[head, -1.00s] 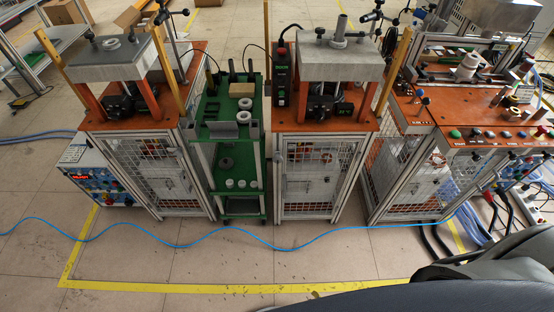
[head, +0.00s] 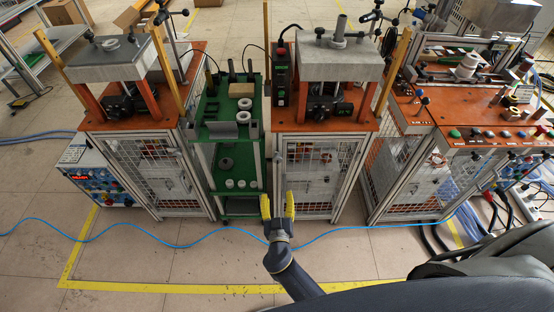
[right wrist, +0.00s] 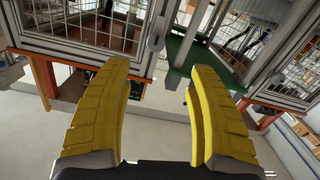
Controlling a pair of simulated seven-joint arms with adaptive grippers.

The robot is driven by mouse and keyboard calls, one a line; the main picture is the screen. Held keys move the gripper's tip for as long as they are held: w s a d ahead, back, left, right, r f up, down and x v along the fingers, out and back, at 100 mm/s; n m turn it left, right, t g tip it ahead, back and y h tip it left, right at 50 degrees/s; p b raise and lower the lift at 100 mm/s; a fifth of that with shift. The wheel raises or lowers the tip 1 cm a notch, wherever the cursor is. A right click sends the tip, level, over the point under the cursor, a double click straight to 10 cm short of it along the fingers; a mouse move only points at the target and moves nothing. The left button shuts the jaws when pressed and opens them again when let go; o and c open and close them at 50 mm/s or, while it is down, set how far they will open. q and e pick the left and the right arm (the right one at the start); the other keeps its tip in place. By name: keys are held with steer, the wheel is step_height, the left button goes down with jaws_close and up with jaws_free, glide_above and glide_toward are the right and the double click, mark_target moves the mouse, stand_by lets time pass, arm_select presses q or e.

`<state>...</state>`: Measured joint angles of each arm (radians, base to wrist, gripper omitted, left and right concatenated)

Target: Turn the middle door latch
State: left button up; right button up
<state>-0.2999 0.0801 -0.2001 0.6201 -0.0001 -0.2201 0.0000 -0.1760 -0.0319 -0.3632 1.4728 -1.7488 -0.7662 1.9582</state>
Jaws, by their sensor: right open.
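The middle machine's mesh door (head: 312,180) stands shut under its orange top. A small grey latch-like piece sits at the door's left edge, too small in the head view to make out its angle. In the right wrist view, which looks turned upside down, a grey latch (right wrist: 157,34) shows on the frame beside the mesh, above and between the fingers. My right gripper (head: 278,204) is open and empty, with yellow fingers spread, in front of the door's lower left. Its fingers show in the right wrist view (right wrist: 160,85), apart from the latch. My left gripper is out of view.
A green cart (head: 225,135) with rings and blocks stands just left of the middle machine. Other caged machines stand left (head: 155,175) and right (head: 405,180). A blue hose (head: 190,246) crosses the floor. The front floor is otherwise mostly clear.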

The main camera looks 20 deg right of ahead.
mark_target(278, 161)
steer(key=w+d, duration=0.1)
steer(key=w, duration=0.4)
steer(key=w+d+m, duration=0.1)
steer(key=w+d, duration=0.1)
steer(key=w, duration=0.4)
steer(key=w+d+m, duration=0.1)
steer(key=w+d, duration=0.1)
steer(key=w, duration=0.3)
steer(key=shift+w+r, duration=0.35)
jaws_close()
stand_by(0.3)
